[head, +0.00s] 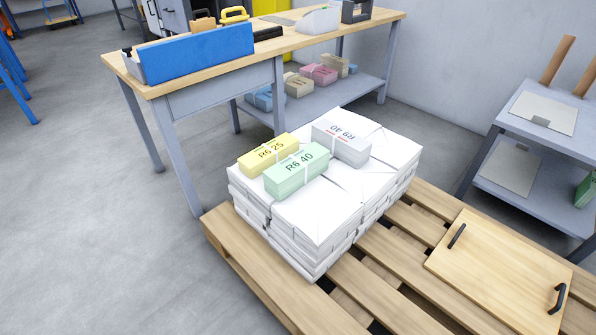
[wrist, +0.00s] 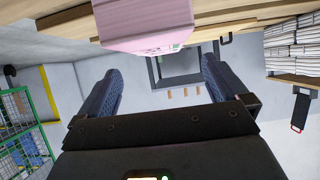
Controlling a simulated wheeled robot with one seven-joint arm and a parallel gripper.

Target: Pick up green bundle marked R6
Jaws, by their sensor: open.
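The green bundle (head: 297,178) is printed "R6 40" and has a pale strap around its middle. In the head view it lies on top of a stack of white paper bundles (head: 318,213), towards the stack's near left. My gripper (wrist: 162,68) shows only in the wrist view, with its two dark blue fingers apart. A pink block (wrist: 145,32) shows at the top of that view, beyond the fingertips; I cannot tell whether it touches them. I cannot make out the green bundle in the wrist view.
A yellow bundle (head: 268,153) marked "R6 25" lies close behind the green one. A grey bundle (head: 341,145) marked "R9 40" lies to its right. The stack rests on a wooden pallet (head: 385,262) with a handled board (head: 500,268). A workbench (head: 190,82) stands behind.

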